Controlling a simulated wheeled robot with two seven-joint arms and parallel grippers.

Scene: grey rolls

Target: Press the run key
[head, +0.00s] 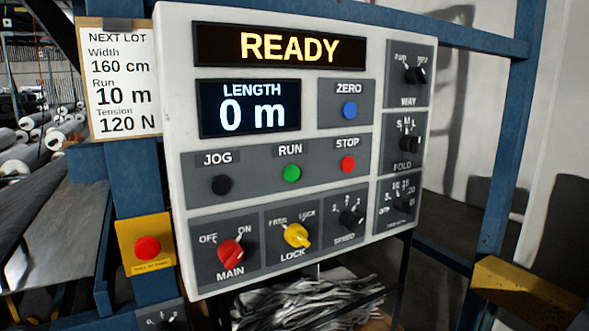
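The green RUN key (291,173) is a round button in the middle of the white control panel (172,110), below the length display. The black JOG key (221,185) is to its left and the red STOP key (348,164) to its right. The top display (292,46) reads READY and the length display (249,107) reads 0 m. Neither of my grippers is in view.
A blue ZERO button (349,110), a red MAIN knob (231,253), a yellow LOCK knob (297,235) and several black knobs share the panel. A red button on a yellow plate (148,248) is at left, below a lot card (121,80). Blue frame posts flank the panel.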

